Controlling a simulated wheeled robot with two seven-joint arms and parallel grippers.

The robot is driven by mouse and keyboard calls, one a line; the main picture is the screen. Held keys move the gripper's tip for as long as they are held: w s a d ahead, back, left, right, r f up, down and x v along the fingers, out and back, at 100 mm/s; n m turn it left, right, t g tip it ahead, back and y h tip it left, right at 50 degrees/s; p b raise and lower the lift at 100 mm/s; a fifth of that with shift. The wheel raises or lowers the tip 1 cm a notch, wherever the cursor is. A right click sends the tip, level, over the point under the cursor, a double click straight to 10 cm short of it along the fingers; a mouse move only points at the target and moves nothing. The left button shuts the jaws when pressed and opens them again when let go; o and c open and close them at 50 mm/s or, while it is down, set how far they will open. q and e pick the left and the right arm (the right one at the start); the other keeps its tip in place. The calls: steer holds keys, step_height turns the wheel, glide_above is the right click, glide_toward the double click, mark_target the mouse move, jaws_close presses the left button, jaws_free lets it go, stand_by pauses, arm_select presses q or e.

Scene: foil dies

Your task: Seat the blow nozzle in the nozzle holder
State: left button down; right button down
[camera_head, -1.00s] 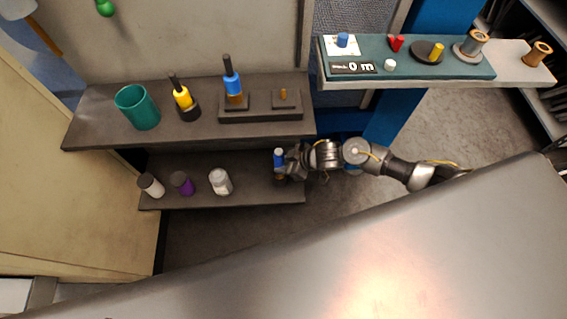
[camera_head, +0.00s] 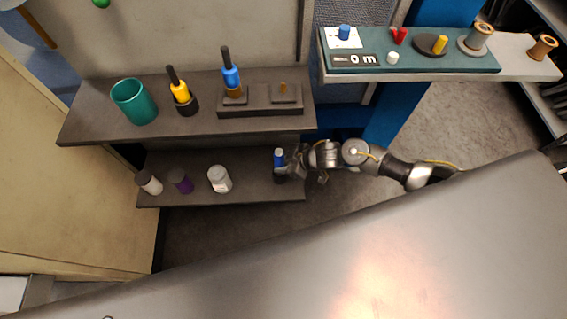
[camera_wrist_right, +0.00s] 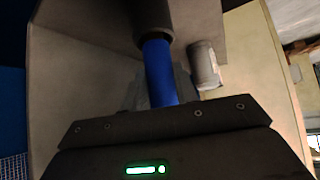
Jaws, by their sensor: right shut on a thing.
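My right gripper (camera_head: 290,166) is at the right end of the lower shelf, shut on a slim blue piece with a pale top (camera_head: 279,159), which I take to be the blow nozzle. The nozzle looks upright. In the right wrist view the blue body (camera_wrist_right: 160,72) lies between the jaws, and its far end runs into a dark round piece (camera_wrist_right: 153,22), seemingly the nozzle holder. A dark base also shows under the blue part in the head view (camera_head: 280,178). How deep the nozzle sits is unclear. My left gripper is out of view.
A white bottle (camera_head: 219,179), a purple-bodied bottle (camera_head: 181,181) and a dark-capped white bottle (camera_head: 149,183) stand left on the lower shelf.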

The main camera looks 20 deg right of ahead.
steer(key=shift+f+b, duration=0.4)
steer(key=shift+f, duration=0.25)
steer(key=c, duration=1)
jaws_free()
steer(key=shift+r, duration=0.1)
steer(key=p+v, duration=0.2)
steer(key=v, duration=0.8)
steer(key=shift+s+d+r, duration=0.2)
steer(key=shift+r, duration=0.05)
